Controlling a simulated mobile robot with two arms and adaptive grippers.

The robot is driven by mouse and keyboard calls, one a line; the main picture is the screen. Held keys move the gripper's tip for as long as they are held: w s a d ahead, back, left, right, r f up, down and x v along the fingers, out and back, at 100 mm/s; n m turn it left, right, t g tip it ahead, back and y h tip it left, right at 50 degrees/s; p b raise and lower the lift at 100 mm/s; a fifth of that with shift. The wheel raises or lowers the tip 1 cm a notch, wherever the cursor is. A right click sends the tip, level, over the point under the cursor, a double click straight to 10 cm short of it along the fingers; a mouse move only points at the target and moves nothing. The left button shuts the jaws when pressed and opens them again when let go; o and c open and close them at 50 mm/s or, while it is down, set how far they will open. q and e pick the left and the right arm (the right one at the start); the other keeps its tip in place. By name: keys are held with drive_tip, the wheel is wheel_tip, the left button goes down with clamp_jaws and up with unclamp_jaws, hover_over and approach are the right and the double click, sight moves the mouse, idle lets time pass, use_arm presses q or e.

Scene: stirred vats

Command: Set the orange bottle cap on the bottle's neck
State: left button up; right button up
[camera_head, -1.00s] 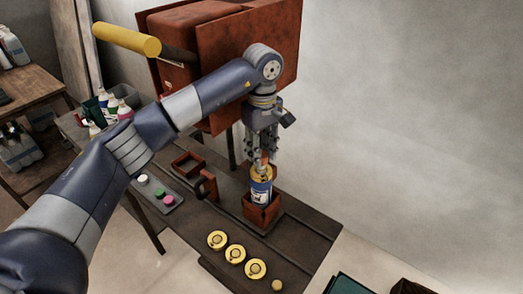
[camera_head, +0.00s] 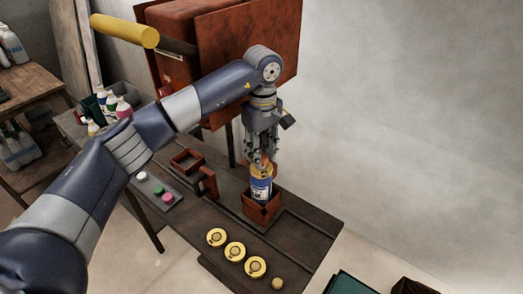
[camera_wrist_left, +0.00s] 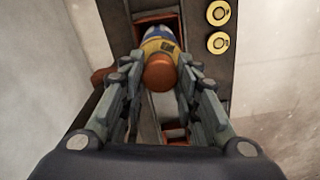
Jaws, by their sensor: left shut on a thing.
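The bottle (camera_head: 261,187), yellow at the top with a blue and white label, stands upright in a rust-red square holder (camera_head: 262,208) on the dark bench. My left gripper (camera_head: 263,163) points down right over it, its fingers at the bottle's top. In the left wrist view the orange cap (camera_wrist_left: 160,72) sits between the fingertips, which are shut on it. The bottle's yellow shoulder (camera_wrist_left: 158,45) shows just behind the cap. The cap hides the neck, so I cannot tell whether it touches it. My right gripper is not in view.
White, green and pink caps (camera_head: 168,197) lie on a grey tray left on the bench (camera_head: 190,222). Several round yellow pieces (camera_head: 235,250) line the front. A rust-red bracket (camera_head: 207,184) stands left of the holder. A big rust-red machine (camera_head: 250,50) rises behind my arm.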

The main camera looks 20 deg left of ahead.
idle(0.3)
use_arm(q)
drive_tip(key=o, duration=0.8)
drive_tip(key=shift+c, duration=0.2)
wheel_tip(320, 180, up, 8)
drive_tip(key=shift+f, duration=0.2)
